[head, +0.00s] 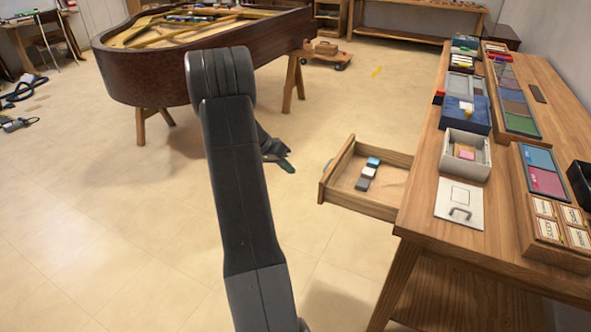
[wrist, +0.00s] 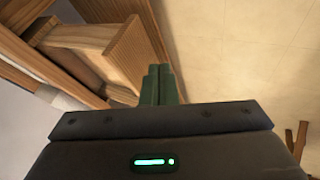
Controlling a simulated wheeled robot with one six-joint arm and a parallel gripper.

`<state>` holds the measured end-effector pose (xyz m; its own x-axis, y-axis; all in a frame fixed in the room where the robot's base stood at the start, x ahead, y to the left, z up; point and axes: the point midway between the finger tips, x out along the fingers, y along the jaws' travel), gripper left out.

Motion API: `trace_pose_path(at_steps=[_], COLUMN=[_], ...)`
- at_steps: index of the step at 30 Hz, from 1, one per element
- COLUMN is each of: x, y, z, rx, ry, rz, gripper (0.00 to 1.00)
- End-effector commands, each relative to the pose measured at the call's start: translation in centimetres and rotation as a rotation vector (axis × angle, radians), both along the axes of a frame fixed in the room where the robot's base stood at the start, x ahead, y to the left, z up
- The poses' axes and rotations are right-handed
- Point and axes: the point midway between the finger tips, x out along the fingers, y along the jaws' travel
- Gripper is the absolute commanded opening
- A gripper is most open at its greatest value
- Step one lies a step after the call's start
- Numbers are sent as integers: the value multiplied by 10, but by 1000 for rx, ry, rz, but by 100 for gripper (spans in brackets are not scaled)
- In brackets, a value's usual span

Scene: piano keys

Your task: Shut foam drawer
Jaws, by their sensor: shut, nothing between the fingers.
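The foam drawer (head: 365,203) is a wooden drawer pulled out from the left side of the workbench. Small blue, white and dark blocks (head: 367,175) lie inside it. Its front panel (head: 334,170) faces left and carries a handle. My gripper (head: 287,164) is left of the drawer front, apart from it in the head view, with its green fingers shut and empty. In the wrist view the shut fingers (wrist: 159,85) appear beside a wooden drawer part (wrist: 125,55); I cannot tell whether they touch it.
A piano body (head: 150,75) on wooden trestles stands at the back left. The floor (head: 130,210) left of the drawer is clear.

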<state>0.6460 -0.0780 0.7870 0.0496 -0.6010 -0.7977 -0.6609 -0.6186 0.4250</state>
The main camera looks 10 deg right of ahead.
Motion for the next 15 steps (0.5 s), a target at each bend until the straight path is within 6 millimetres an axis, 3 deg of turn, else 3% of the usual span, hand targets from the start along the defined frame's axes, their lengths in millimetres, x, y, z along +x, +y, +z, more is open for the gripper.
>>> trace_pose_path(at_steps=[11, 15], x=[2, -10], y=[-49, -67], z=[-65, -62], rx=[1, 1], ry=[5, 2], rz=[-3, -3], gripper=[0, 0])
